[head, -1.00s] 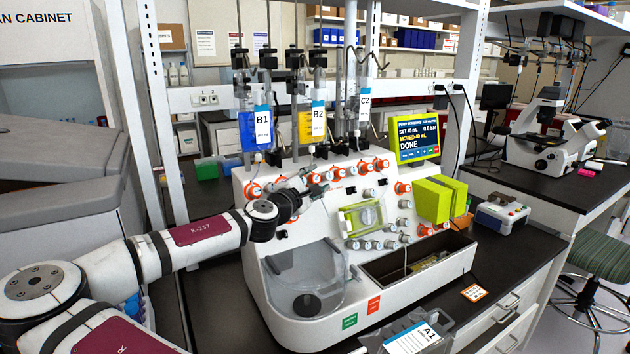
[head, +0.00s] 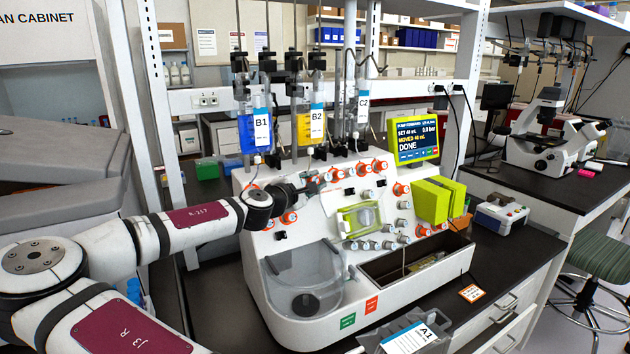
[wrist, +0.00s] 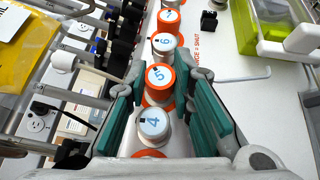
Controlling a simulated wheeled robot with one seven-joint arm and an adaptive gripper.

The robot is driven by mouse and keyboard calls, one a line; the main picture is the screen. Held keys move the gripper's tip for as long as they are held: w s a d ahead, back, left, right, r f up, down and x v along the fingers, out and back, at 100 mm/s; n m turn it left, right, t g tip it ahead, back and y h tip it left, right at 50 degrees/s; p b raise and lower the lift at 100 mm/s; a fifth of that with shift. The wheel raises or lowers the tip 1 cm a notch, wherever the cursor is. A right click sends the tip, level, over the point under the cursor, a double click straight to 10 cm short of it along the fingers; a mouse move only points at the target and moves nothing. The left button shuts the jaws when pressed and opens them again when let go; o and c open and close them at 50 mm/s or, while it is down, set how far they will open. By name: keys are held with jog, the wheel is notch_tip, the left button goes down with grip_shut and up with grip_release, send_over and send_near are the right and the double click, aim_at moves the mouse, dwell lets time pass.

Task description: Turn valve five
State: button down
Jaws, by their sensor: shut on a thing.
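Valve five (wrist: 160,77) is a round knob with an orange rim and a pale top marked 5, in the middle of the wrist view. My gripper (wrist: 164,80) has its green-padded fingers on either side of it, shut on it. In the head view my gripper (head: 314,184) is at the upper valve row on the white machine's front. I cannot pick out valve five there, as the gripper covers part of the row. Valve four (wrist: 153,122), with a grey-white rim, sits nearer the wrist camera, also between the fingers.
Valve six (wrist: 164,44) and another orange knob (wrist: 169,19) follow in the row. The white machine (head: 252,262) carries hanging bags above and a green-framed screen (head: 412,141) reading DONE. A green-framed clear part (wrist: 270,28) is right of the fingers.

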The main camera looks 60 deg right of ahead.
jog(key=c, duration=1.4)
grip_release()
jog(key=a+r, duration=0.1)
jog(key=a, duration=1.1)
jog(key=shift+s, duration=0.2)
